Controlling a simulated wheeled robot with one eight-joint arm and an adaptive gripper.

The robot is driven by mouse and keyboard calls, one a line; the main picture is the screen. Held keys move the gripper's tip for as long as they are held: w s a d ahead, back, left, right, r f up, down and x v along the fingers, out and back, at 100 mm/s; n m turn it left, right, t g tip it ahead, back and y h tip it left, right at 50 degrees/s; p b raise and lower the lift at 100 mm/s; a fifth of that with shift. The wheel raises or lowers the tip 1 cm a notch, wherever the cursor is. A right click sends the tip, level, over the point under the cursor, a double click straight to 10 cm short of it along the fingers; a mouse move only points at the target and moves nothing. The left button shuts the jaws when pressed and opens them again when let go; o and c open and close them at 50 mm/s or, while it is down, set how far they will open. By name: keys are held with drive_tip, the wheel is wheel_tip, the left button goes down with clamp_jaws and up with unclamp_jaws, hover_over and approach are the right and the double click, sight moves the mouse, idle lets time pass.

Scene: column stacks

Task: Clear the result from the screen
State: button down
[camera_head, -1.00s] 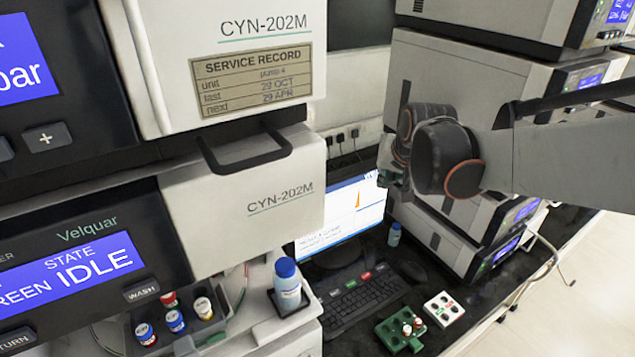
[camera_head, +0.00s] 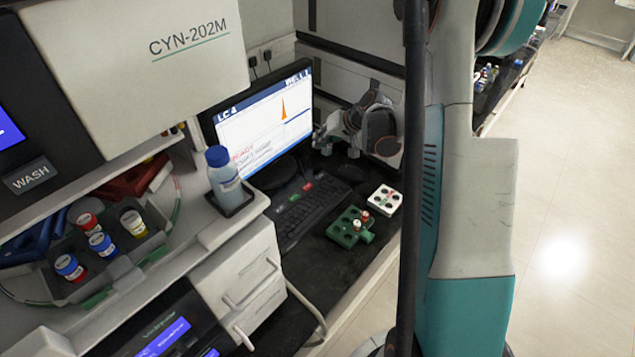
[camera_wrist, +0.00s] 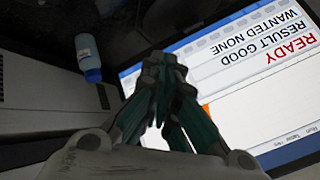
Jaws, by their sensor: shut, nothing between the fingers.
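The monitor screen (camera_head: 250,135) shows a chart with an orange peak and lines of red and dark text. In the wrist view the screen (camera_wrist: 245,95) is upside down and reads READY, RESULT GOOD, WANTED NONE. The keyboard (camera_head: 322,208) lies in front of the monitor, with a green key (camera_head: 293,197) and a red key (camera_head: 307,186) at its far edge. My gripper (camera_head: 322,138) is beside the monitor's right edge, above the desk. Its fingers (camera_wrist: 164,60) are shut and empty in the wrist view, overlapping part of the screen.
A blue-capped bottle (camera_head: 224,175) stands on a ledge left of the keyboard. A green vial block (camera_head: 349,228) and a white block (camera_head: 385,199) sit right of the keyboard. Several capped vials stand in a rack at left. My arm hides the right part of the desk.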

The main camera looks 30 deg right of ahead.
drive_tip(key=shift+d+f, duration=0.2)
drive_tip(key=shift+f, duration=0.4)
drive_tip(key=shift+d+f, duration=0.15)
drive_tip(key=shift+f, duration=0.4)
drive_tip(key=b, duration=0.5)
hover_over(322, 175)
wheel_tip(322, 175, down, 8)
drive_tip(key=shift+f, duration=0.1)
drive_tip(key=shift+f+b, duration=0.35)
drive_tip(key=shift+f, duration=0.15)
idle(0.4)
drive_tip(key=shift+f+b, duration=0.25)
drive_tip(key=shift+b, duration=0.25)
